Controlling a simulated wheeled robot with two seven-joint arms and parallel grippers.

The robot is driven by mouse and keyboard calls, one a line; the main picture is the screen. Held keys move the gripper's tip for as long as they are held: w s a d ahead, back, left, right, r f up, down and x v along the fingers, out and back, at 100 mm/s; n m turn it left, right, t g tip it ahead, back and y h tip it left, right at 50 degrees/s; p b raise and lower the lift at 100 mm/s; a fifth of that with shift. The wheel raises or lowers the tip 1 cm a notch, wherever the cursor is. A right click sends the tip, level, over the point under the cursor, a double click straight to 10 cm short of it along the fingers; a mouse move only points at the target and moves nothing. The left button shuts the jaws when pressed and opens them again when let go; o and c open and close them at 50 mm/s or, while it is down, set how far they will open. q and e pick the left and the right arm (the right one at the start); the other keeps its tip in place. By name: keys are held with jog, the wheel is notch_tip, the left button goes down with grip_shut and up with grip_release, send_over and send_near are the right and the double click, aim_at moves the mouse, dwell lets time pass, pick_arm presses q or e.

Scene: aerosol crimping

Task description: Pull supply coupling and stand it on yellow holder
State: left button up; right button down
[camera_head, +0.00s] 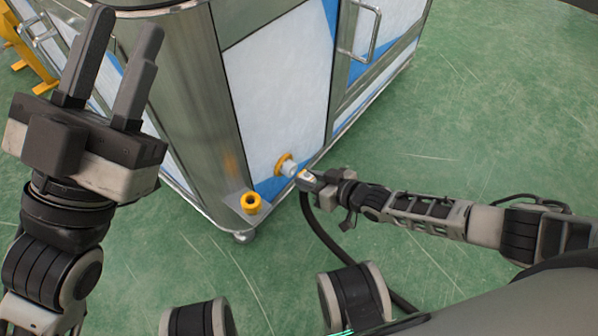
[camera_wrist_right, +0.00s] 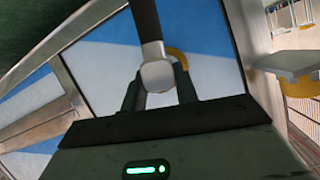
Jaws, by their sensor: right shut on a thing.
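The supply coupling (camera_head: 305,177) is a light metal piece with a black hose, low at the cabinet's side. My right gripper (camera_head: 313,180) is shut on it, close to a yellow ring port (camera_head: 284,163) on the panel; whether the coupling is still seated in the port I cannot tell. In the right wrist view the coupling (camera_wrist_right: 158,76) is between my fingers, with the yellow ring (camera_wrist_right: 178,58) behind it. The yellow holder (camera_head: 251,203) is a ring on a small metal shelf at the cabinet corner, and it is empty. My left gripper (camera_head: 133,70) is raised and open, holding nothing.
The metal cabinet (camera_head: 222,100) with white and blue panels fills the upper middle. The black hose (camera_head: 322,238) runs from the coupling down across the green floor (camera_head: 470,120). A yellow frame (camera_head: 28,50) stands at the far left. The floor to the right is clear.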

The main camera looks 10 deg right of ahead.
jog(key=shift+s+d+p, duration=0.4)
jog(key=shift+s+d, duration=0.2)
jog(key=shift+s, duration=0.25)
jog(key=shift+s+d+p, duration=0.35)
jog(key=shift+s+d, duration=0.25)
jog(key=shift+s, duration=0.25)
